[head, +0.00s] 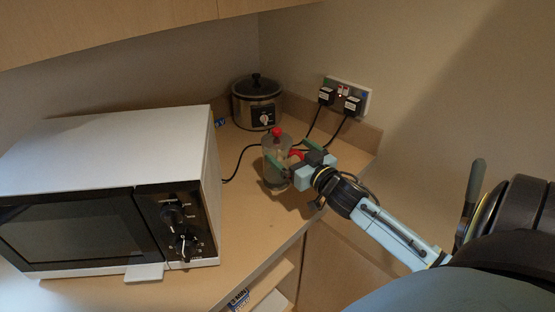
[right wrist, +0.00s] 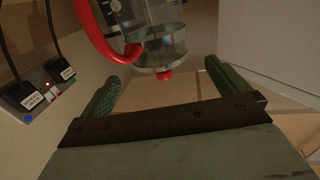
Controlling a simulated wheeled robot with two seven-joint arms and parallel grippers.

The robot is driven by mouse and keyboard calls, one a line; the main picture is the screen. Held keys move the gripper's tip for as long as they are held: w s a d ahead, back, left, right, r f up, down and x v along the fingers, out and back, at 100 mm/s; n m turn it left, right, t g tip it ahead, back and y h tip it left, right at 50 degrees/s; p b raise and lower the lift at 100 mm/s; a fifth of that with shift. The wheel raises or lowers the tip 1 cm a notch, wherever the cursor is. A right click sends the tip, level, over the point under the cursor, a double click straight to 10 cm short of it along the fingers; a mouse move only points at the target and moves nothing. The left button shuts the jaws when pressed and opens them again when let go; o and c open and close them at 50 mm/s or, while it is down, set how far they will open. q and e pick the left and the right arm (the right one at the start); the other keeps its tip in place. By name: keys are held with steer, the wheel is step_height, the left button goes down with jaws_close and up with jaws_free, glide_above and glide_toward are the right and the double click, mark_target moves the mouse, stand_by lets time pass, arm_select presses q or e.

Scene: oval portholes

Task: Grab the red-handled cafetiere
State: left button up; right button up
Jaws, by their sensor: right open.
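The cafetiere (head: 270,150) stands upright on the worktop. It has a clear glass body, a red knob on its lid and a red handle (head: 296,154) on the side toward my right arm. My right gripper (head: 287,149) is open, with its green fingers spread at the handle side of the cafetiere. In the right wrist view, the glass body (right wrist: 165,45) and red handle (right wrist: 92,35) lie beyond the open fingers (right wrist: 165,85), with nothing clamped between them. That view looks upside down, with the red knob lowest. My left gripper is not in view.
A white microwave (head: 110,150) fills the left of the worktop. A slow cooker (head: 257,102) stands behind the cafetiere. Plugs and a wall socket (head: 365,100) are at the back right, with black cables running behind the cafetiere. The worktop's front edge is close by my right gripper.

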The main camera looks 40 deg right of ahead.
mark_target(277, 139)
steer(key=shift+w+d, duration=0.2)
steer(key=shift+w, duration=1.55)
steer(key=shift+w+d, duration=0.15)
steer(key=shift+w, duration=1.6)
steer(key=shift+c, duration=0.4)
steer(key=shift+r, duration=0.15)
steer(key=c, duration=1.7)
